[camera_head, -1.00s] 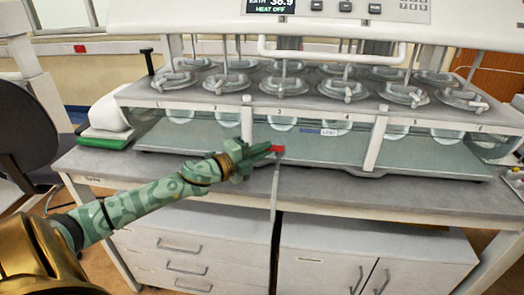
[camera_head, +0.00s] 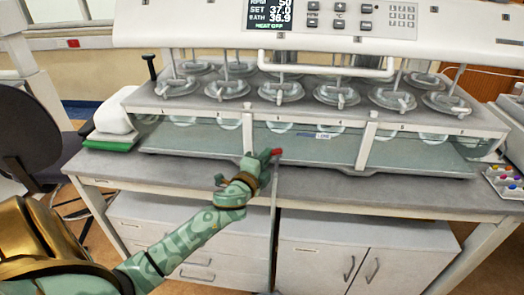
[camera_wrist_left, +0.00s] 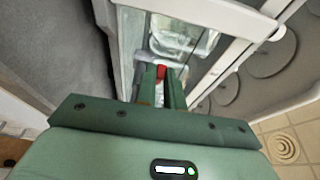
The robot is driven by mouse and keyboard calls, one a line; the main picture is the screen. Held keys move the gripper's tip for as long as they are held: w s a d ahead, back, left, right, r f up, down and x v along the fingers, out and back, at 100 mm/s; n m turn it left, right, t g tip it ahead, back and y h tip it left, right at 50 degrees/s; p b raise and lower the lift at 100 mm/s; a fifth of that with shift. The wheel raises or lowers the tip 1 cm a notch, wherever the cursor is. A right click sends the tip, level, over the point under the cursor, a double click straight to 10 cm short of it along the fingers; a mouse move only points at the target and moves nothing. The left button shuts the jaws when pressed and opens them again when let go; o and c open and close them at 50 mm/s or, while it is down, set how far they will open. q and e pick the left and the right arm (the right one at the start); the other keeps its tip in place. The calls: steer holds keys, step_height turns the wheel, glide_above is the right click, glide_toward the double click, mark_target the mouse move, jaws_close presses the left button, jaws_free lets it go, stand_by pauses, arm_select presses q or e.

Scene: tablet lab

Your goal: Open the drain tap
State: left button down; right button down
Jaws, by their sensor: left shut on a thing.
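The drain tap's red handle (camera_head: 277,152) is at the front of the water bath, near the middle of the bench edge. A thin grey pipe (camera_head: 274,215) hangs below it in front of the cupboards. My left gripper (camera_head: 265,158) reaches it from the lower left and is shut on the handle. In the left wrist view the red handle (camera_wrist_left: 161,71) shows between the tips of the two green fingers (camera_wrist_left: 162,84). The fingers hide the tap's body. My right gripper is not in view.
The long glass-fronted bath (camera_head: 330,150) carries several lidded vessels under a white control head (camera_head: 440,45). A green and white item (camera_head: 112,140) lies at the left of the bench. A tray of coloured pieces (camera_head: 504,182) lies at the right. A dark chair (camera_head: 25,125) stands at left.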

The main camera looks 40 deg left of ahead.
arm_select(q)
steer(key=shift+d+f+n+g+y, duration=0.1)
steer(key=shift+d+n+g+y, duration=0.15)
steer(key=shift+n+y, duration=0.4)
steer(key=shift+d+f+n+g+y, duration=0.1)
steer(key=shift+d+n+g+y, duration=0.2)
steer(key=shift+y, duration=0.55)
steer(key=shift+n+y, duration=0.25)
steer(key=shift+y, duration=0.05)
steer(key=c, duration=1.5)
jaws_free()
steer(key=shift+r, duration=0.1)
steer(key=shift+s, duration=0.15)
steer(key=v, duration=1.6)
steer(key=shift+s+r, duration=0.1)
